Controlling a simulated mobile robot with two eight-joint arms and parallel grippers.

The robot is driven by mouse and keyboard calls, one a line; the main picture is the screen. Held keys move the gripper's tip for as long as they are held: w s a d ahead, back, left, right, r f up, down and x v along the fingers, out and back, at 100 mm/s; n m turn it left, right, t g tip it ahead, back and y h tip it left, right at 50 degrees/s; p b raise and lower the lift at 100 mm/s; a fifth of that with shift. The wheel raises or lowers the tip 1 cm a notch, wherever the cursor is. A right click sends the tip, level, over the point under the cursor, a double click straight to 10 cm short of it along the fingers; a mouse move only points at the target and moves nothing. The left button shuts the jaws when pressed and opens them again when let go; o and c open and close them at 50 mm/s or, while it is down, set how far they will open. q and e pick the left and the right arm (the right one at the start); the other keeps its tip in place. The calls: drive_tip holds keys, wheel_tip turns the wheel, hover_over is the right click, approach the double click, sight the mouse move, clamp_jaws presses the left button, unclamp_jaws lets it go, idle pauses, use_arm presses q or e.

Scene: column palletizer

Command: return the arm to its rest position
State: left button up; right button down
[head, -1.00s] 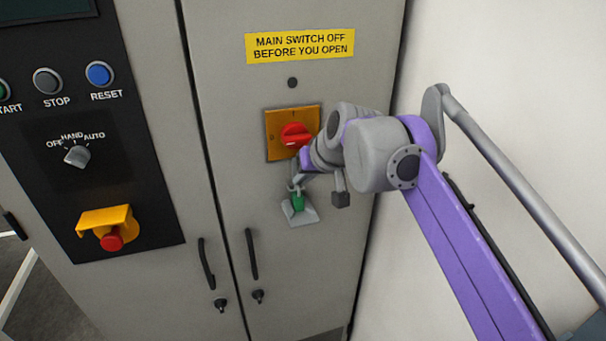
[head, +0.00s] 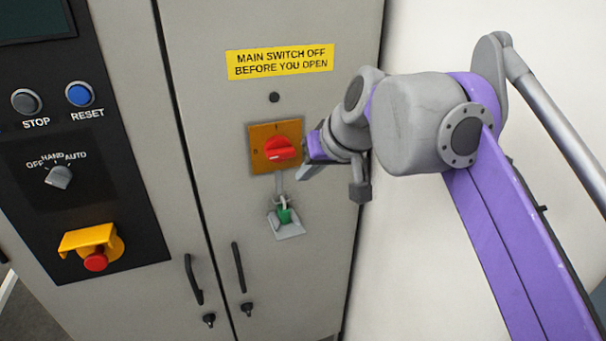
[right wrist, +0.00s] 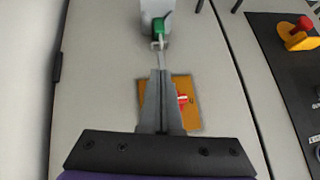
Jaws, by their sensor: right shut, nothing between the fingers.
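My right arm comes in from the right in the head view. Its gripper (head: 303,174) is just right of the red main switch (head: 280,149), apart from the cabinet door as far as I can tell. In the right wrist view the two grey fingers (right wrist: 161,76) are together and empty, covering part of the orange switch plate (right wrist: 188,118). The red handle lies crosswise on the plate. A green padlock (head: 284,215) hangs below the switch on a grey piece; it also shows in the right wrist view (right wrist: 158,28). My left gripper is out of view.
The grey cabinet door (head: 215,120) carries a yellow warning sign (head: 280,62) and a dark handle (head: 238,268). Left of it is a black control panel (head: 60,215) with buttons, a selector and a yellow-shrouded red stop button. A bare white wall (head: 430,40) is at right.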

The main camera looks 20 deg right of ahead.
idle(0.3)
drive_tip(key=s+f+p, duration=0.1)
drive_tip(key=s+f, duration=0.6)
drive_tip(key=f, duration=0.3)
drive_tip(key=s+f+g+h+p, duration=0.1)
drive_tip(key=s+f+p, duration=0.1)
drive_tip(key=s+f, duration=0.5)
drive_tip(key=s+f+g+h+p, duration=0.1)
drive_tip(key=s+f, duration=0.5)
drive_tip(key=f, duration=0.8)
drive_tip(key=shift+s+p, duration=0.4)
drive_tip(key=shift+p, duration=0.1)
